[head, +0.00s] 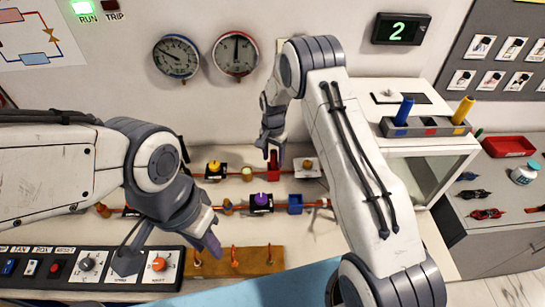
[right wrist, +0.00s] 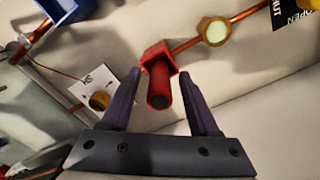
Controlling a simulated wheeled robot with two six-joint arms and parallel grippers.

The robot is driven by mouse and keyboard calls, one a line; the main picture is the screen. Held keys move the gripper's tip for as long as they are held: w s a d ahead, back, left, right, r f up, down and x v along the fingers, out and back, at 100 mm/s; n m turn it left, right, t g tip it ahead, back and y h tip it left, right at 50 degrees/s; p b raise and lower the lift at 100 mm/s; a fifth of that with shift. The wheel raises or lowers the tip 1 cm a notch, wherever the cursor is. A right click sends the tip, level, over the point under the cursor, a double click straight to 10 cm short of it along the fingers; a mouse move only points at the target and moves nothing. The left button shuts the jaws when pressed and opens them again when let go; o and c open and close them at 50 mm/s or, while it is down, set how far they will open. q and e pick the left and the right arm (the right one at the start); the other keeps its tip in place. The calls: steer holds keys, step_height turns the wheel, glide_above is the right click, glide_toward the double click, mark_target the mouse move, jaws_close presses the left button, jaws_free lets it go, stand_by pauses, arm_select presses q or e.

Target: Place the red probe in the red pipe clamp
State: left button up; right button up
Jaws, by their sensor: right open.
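The red probe (right wrist: 160,88) is a dark red cylinder whose end points toward the camera in the right wrist view. Its other end sits in the red pipe clamp (right wrist: 156,54), a bright red block on the copper pipe. In the head view the probe (head: 273,158) stands at the clamp, partly hidden by my right gripper. My right gripper (head: 271,150) is open, with its fingers (right wrist: 162,100) on either side of the probe and gaps showing. My left gripper (head: 168,252) is open and empty above the front control panel.
A rack (head: 428,131) at the right holds a blue probe (head: 403,110) and a yellow probe (head: 462,110); its red-marked middle place is empty. A blue clamp (head: 295,204) and a purple-knobbed valve (head: 261,200) sit on the lower pipe. Gauges hang on the wall behind.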

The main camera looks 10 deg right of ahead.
step_height(320, 180, up, 11)
steer(key=b, duration=0.3)
steer(key=shift+b, duration=0.4)
steer(key=shift+r, duration=0.65)
steer(key=shift+s+a+r, duration=0.1)
steer(key=shift+a+r, duration=0.05)
steer(key=s+a+r+n, duration=0.4)
steer(key=s+a, duration=0.2)
steer(key=s, duration=0.2)
steer(key=s+a+r+n, duration=0.4)
steer(key=s+a, duration=0.1)
steer(key=s, duration=0.3)
steer(key=s+f+n+y, duration=0.1)
steer(key=s+n, duration=0.7)
steer(key=s, duration=1.2)
steer(key=shift+f+n+b, duration=0.25)
steer(key=shift+n+b, duration=0.05)
